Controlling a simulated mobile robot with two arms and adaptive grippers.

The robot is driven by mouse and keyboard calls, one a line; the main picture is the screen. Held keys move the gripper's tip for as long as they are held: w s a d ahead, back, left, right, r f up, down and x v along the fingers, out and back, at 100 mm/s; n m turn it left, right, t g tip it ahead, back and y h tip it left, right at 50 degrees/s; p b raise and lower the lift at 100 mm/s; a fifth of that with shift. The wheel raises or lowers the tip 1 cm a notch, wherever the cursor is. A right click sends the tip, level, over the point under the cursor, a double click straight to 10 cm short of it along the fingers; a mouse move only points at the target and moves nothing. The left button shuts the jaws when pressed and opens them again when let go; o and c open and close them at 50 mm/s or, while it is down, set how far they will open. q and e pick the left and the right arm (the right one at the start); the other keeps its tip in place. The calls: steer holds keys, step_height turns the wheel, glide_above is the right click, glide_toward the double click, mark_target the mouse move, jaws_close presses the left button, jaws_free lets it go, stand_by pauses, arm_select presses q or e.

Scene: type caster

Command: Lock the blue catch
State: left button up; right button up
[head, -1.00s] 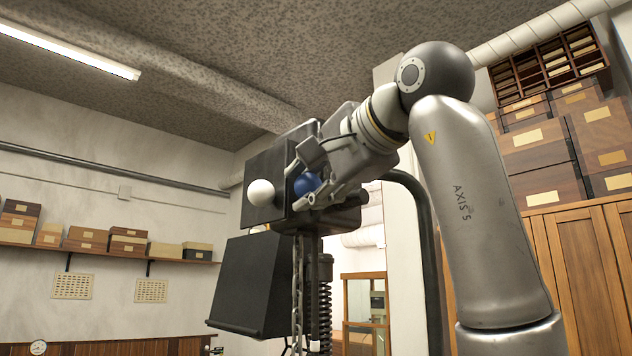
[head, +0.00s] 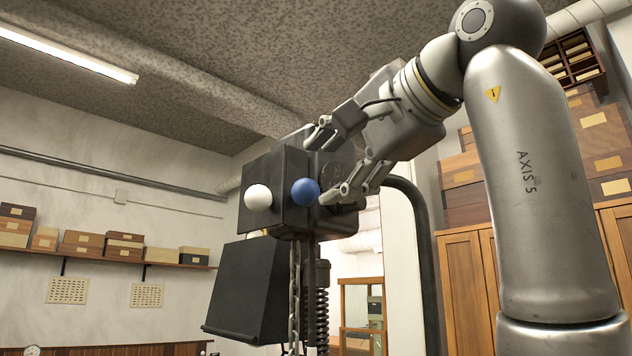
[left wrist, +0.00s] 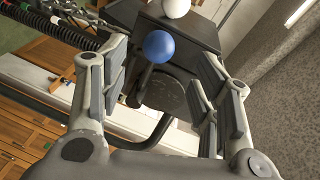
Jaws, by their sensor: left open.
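The blue catch shows as a blue ball knob (head: 305,191) on the right side of a black box-shaped housing (head: 277,175). In the left wrist view the blue ball (left wrist: 159,46) sits at the end of a short dark lever, beyond the fingers. My left gripper (head: 325,167) is open and empty, just right of the blue ball, its fingers spread and apart from it. I cannot tell from these frames whether the catch is locked. My right gripper is out of view.
A white ball knob (head: 258,197) sits left of the blue one. A black tilted panel (head: 245,290), a chain (head: 294,290) and a spring (head: 322,295) are below the housing. A dark curved pipe (head: 420,230) stands to the right. Wooden cabinets (head: 465,280) are behind my arm.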

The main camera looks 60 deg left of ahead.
arm_select(q)
steer(key=d, duration=0.4)
steer(key=shift+w+d+r, duration=0.1)
steer(key=shift+d+r, duration=0.3)
steer(key=shift+w, duration=0.1)
